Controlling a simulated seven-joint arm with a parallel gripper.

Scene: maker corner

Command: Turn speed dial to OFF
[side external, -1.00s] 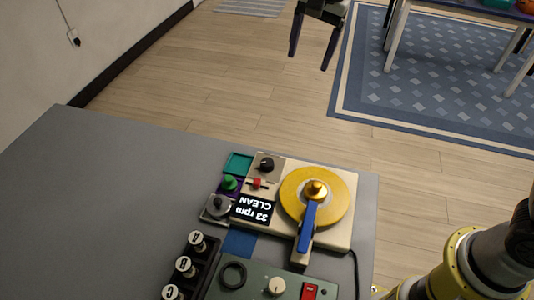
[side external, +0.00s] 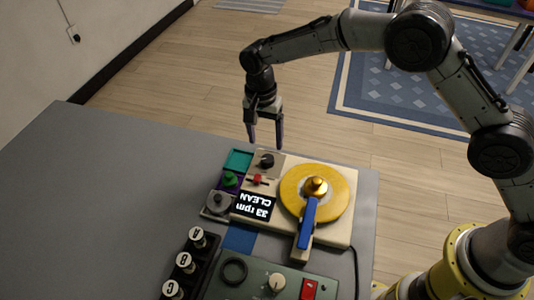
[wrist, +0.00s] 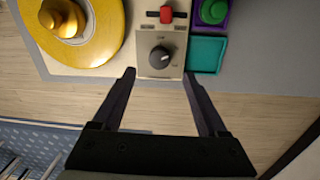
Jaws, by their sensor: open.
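The speed dial is a black round knob (side external: 266,161) on a beige panel at the back left corner of the turntable unit. In the wrist view the knob (wrist: 160,57) has a pale pointer mark aimed to the lower right; the small lettering around it is too blurred to read. My gripper (side external: 265,146) is open and empty, pointing down just behind and above the knob. In the wrist view its two fingertips (wrist: 158,75) lie on either side of the knob's panel, not touching it.
A red slider (side external: 257,180) sits close to the knob. The yellow platter (side external: 292,188) with a brass weight (side external: 316,187) and a blue tonearm (side external: 307,224) are to the right. Teal (side external: 239,160) and purple trays adjoin the left. The grey table (side external: 110,200) is bare at left.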

